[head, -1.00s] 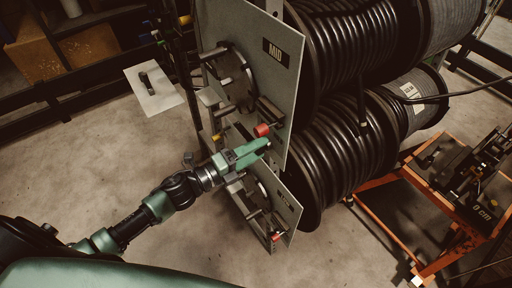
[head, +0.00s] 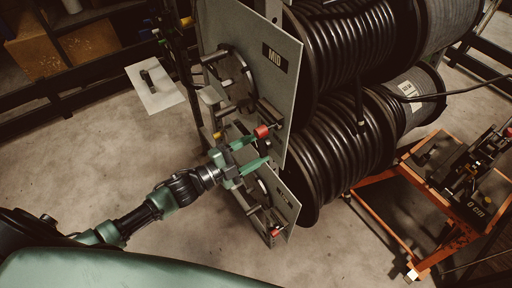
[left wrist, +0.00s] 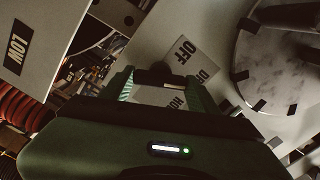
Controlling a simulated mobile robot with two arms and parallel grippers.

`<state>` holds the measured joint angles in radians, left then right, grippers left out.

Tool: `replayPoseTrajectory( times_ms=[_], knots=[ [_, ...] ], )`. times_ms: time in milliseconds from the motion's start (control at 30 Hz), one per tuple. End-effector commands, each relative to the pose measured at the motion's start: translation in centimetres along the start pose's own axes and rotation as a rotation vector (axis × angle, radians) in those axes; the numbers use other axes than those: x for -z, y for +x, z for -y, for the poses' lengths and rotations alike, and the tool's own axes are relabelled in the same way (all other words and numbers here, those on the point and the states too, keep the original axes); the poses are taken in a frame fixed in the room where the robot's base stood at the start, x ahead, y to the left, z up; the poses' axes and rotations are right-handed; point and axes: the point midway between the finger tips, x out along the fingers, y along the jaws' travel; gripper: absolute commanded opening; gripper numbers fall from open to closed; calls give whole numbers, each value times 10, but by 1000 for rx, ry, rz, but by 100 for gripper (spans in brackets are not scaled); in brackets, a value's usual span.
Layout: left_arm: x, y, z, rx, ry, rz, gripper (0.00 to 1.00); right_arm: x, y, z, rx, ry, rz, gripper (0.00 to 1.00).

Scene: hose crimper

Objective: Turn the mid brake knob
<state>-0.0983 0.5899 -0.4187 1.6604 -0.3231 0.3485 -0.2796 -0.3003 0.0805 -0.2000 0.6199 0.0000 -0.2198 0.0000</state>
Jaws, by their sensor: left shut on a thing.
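The panel marked MID (head: 277,57) stands upright in the head view, with a red-tipped handle (head: 262,131) near its lower edge. My left gripper (head: 261,151) is just below this red tip, its two green fingers spread apart. In the left wrist view, a dark brake knob (left wrist: 158,76) sits between the fingertips of my left gripper (left wrist: 160,84), and the fingers are shut on it. A plate with OFF (left wrist: 183,50) and partly hidden HOLD lettering lies behind the knob. The knob is hard to make out in the head view. My right gripper is not in view.
A lower panel (head: 286,200) with its own red handle (head: 276,233) stands below. Its LOW label (left wrist: 15,47) shows in the left wrist view. Large hose reels (head: 345,150) fill the right. An orange cart (head: 437,235) stands farther right.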

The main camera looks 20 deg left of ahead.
Motion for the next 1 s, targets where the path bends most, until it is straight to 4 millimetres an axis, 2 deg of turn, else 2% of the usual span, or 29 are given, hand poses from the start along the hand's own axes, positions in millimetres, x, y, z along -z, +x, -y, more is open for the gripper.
replayPoseTrajectory(
  times_ms=[533, 567, 633, 1000],
  knots=[
    [0, 0, -1, -1, -26, 1, 20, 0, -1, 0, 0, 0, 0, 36],
    [0, 0, -1, -1, -25, 1, 63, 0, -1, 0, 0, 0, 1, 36],
    [0, 0, -1, -1, -25, 1, 82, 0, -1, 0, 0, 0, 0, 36],
    [-1, -4, -2, -1, -25, 1, 82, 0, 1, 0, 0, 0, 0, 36]
  ],
)
